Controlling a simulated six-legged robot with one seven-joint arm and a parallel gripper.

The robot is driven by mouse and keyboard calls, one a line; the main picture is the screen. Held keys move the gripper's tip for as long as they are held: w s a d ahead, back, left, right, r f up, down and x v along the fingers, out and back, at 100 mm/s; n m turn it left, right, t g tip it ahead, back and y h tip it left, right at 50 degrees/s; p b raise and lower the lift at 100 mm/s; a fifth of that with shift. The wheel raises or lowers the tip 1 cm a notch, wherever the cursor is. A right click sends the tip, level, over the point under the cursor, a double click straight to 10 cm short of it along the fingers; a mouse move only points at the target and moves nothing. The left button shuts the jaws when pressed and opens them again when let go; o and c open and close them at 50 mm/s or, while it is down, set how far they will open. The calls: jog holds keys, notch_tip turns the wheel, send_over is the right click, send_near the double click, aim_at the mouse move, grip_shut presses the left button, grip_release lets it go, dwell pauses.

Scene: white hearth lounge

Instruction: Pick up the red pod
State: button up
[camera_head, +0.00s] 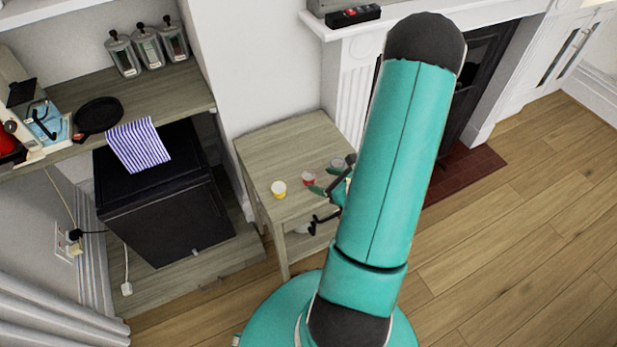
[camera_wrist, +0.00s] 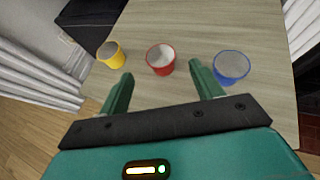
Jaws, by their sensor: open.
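The red pod (camera_wrist: 161,60) is a small red cup-like pod with a pale top, standing on a wooden side table (camera_wrist: 200,25). In the wrist view it lies ahead of my gripper (camera_wrist: 163,84), between the lines of its two green fingers. It does not look gripped. My gripper is open and empty. In the head view the red pod (camera_head: 308,179) sits near the middle of the table, right beside my gripper (camera_head: 328,190), which my arm partly hides. A yellow pod (camera_wrist: 111,54) stands to its left and a blue pod (camera_wrist: 231,67) to its right.
A black mini fridge (camera_head: 165,190) stands left of the table, under a shelf holding a striped cloth (camera_head: 138,146), a black pan (camera_head: 97,115) and several jars (camera_head: 147,50). A fireplace (camera_head: 480,80) is behind my arm. The wooden floor (camera_head: 520,240) at the right is clear.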

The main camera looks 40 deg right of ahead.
aim_at(310, 175)
jog(key=shift+x, duration=2.75)
jog(key=shift+d+r, duration=0.1)
jog(key=c, duration=1)
